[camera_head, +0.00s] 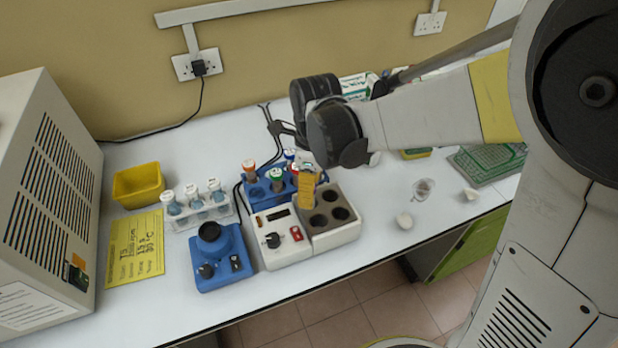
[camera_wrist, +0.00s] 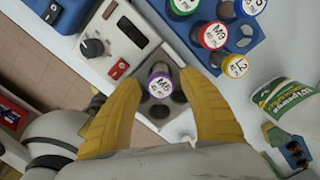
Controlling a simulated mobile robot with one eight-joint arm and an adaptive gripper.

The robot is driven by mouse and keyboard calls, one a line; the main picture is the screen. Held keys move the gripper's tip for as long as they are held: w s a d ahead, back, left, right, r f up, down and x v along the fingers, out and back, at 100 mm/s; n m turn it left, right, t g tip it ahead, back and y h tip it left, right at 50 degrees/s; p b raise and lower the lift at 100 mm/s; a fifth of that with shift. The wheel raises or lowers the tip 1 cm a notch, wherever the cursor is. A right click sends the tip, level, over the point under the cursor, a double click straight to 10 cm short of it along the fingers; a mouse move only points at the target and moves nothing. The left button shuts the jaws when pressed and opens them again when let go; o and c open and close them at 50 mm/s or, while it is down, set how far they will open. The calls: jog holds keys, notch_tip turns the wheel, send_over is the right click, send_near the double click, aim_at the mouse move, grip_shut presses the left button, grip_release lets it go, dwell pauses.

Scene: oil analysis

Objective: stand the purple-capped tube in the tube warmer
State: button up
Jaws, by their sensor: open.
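The purple-capped tube (camera_wrist: 160,84), its cap marked M6, shows in the wrist view between my fingers, seen from above. It appears to stand upright in a hole of the tube warmer's grey block, though its lower end is hidden. The tube warmer (camera_head: 285,254) is a white box with a knob, a red switch and a dark grey block with round holes. It also shows in the wrist view (camera_wrist: 118,38). My gripper (camera_wrist: 160,80) is open, its yellow fingers on either side of the tube with gaps. In the head view my gripper (camera_head: 308,188) is over the block and hides the tube.
A blue rack (camera_head: 256,194) with several coloured-capped tubes stands just behind the warmer. A blue mixer (camera_head: 222,262) stands left of it, with a white tube rack (camera_head: 212,214) behind. Small cups (camera_head: 404,221) lie to the right. A large machine (camera_head: 45,190) fills the far left.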

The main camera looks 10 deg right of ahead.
notch_tip(320, 180, up, 11)
jog(key=s+d+f+n+t+b, duration=0.1)
jog(key=s+d+n+t, duration=0.2)
jog(key=n, duration=0.7)
jog(key=s+d+n+t+b, duration=0.1)
jog(key=s+d+n+t, duration=0.3)
jog(key=s+d+n, duration=0.3)
jog(key=d+n, duration=0.3)
jog(key=n, duration=0.1)
jog(key=shift+s+d+f+n, duration=0.25)
jog(key=shift+s+f+n, duration=0.05)
jog(key=shift+s+f, duration=0.1)
jog(key=shift+o, duration=0.3)
dwell(1.2)
